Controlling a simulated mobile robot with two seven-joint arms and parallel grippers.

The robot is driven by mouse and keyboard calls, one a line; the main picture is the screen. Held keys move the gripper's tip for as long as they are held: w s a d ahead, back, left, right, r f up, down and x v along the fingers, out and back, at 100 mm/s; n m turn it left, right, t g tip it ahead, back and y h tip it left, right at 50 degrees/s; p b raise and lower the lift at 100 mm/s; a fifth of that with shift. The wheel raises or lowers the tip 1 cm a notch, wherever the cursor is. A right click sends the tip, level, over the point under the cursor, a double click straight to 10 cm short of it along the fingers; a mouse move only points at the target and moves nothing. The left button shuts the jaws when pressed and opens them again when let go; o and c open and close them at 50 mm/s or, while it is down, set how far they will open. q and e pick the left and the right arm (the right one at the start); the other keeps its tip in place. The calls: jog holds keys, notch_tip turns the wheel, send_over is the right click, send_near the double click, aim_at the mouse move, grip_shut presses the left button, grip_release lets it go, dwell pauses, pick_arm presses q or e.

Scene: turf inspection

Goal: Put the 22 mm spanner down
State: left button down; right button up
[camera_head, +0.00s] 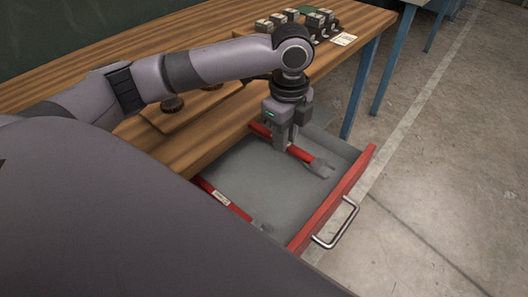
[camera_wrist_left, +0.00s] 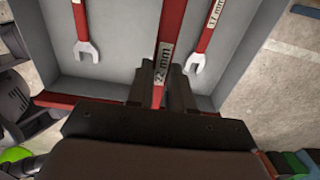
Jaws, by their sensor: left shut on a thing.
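My left gripper (camera_head: 286,145) reaches down into the open drawer and is shut on the 22 mm spanner. The spanner's red handle and "22 mm" label show between the fingers in the left wrist view (camera_wrist_left: 162,68). Another red spanner (camera_head: 224,198) lies to the other side, also in the wrist view (camera_wrist_left: 83,30). My right gripper is not in view.
The grey drawer (camera_head: 245,165) has a red front (camera_head: 335,198) with a metal handle (camera_head: 338,225). The wooden bench (camera_head: 130,55) stands above it, with several small blocks (camera_head: 290,16) and a board (camera_head: 180,115). Bare drawer floor lies between the spanners.

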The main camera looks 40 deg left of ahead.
pick_arm(q)
jog(key=b, duration=0.1)
send_near(269, 170)
jog(key=d+f, duration=0.2)
jog(key=f, duration=0.1)
jog(key=d+f, duration=0.1)
jog(key=f, duration=0.1)
jog(key=shift+s+d+f, duration=0.1)
jog(key=shift+d, duration=0.3)
jog(key=a, duration=0.4)
jog(key=shift+a+f, duration=0.1)
jog(key=shift+a, duration=0.05)
jog(key=shift+f, duration=0.5)
jog(key=shift+d, duration=0.2)
jog(key=shift+f, duration=0.1)
jog(key=c, duration=1)
grip_release()
